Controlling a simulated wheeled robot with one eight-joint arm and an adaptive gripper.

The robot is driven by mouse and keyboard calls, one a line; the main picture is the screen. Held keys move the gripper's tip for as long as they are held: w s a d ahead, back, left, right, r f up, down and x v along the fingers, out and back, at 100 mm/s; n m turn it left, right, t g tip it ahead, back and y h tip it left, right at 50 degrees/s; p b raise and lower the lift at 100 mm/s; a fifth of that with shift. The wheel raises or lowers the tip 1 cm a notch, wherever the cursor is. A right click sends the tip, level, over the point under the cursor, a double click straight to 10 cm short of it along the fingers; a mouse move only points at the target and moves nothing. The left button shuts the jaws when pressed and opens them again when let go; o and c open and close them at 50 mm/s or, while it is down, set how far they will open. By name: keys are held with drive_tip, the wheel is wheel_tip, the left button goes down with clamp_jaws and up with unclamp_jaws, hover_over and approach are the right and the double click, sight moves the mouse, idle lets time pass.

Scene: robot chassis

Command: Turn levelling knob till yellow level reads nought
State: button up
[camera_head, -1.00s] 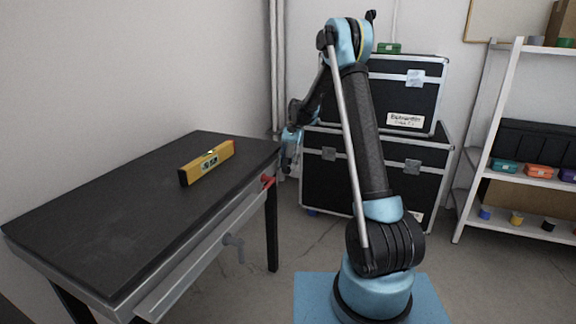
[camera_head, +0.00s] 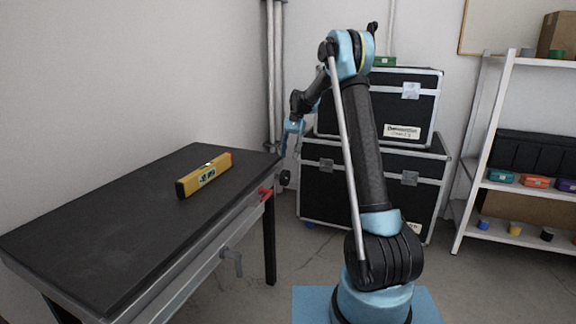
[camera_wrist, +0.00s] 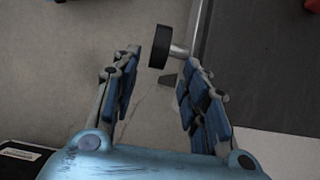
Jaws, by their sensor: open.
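The yellow level (camera_head: 205,175) lies on the dark table top; its reading is too small to tell. A black round knob (camera_head: 285,177) sticks out from the table's far right corner. In the wrist view the black knob (camera_wrist: 159,47) sits on a short metal shaft that runs toward the table side. My gripper (camera_head: 288,150) is just above the knob in the head view. In the wrist view my gripper (camera_wrist: 162,68) is open and empty, with the knob just beyond the gap between its fingertips.
Black cases (camera_head: 325,180) stand behind my arm, and a white shelf (camera_head: 515,185) stands at right.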

drive_tip(key=shift+v, duration=0.9)
drive_tip(key=t+h, duration=0.2)
drive_tip(key=t, duration=0.1)
approach(285, 177)
drive_tip(key=shift+w+a+r, duration=0.25)
drive_tip(key=shift+w+r, duration=0.05)
drive_tip(key=shift+w, duration=0.2)
drive_tip(key=shift+w+a+r, duration=0.2)
drive_tip(key=shift+w+r, duration=0.1)
drive_tip(key=shift+w, duration=0.2)
drive_tip(key=s+a+r+t+h, duration=0.2)
drive_tip(key=s+r+t, duration=0.2)
drive_tip(key=s+t, duration=0.3)
drive_tip(key=x, duration=1.7)
drive_tip(key=shift+s+a+f, duration=0.1)
drive_tip(key=shift+s+f, duration=0.1)
drive_tip(key=shift+f, duration=0.25)
clamp_jaws()
